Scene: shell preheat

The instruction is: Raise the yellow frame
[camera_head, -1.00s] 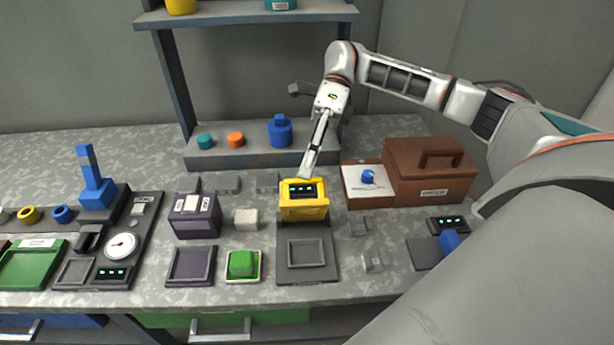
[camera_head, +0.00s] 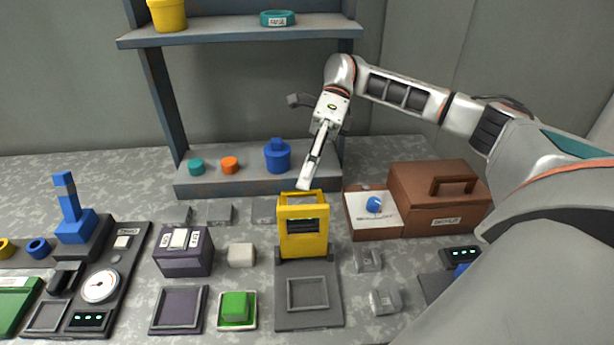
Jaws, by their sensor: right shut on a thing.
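The yellow frame (camera_head: 303,245) stands at the back end of a dark grey base plate (camera_head: 276,312) with a square recess. It looks tall and upright, with a dark slot across its front and an open section near its top. My right gripper (camera_head: 305,187) reaches down from above and behind and is shut on the frame's top edge. The fingertips are small, and part of the grip is hidden. My left gripper is not in view.
A purple-grey box (camera_head: 184,262) and a pale block (camera_head: 241,256) stand left of the frame. A green block (camera_head: 236,307) is at front left. A brown box (camera_head: 440,196) stands to the right. Behind is a shelf (camera_head: 240,36) with a blue pot (camera_head: 277,158) on its lower level.

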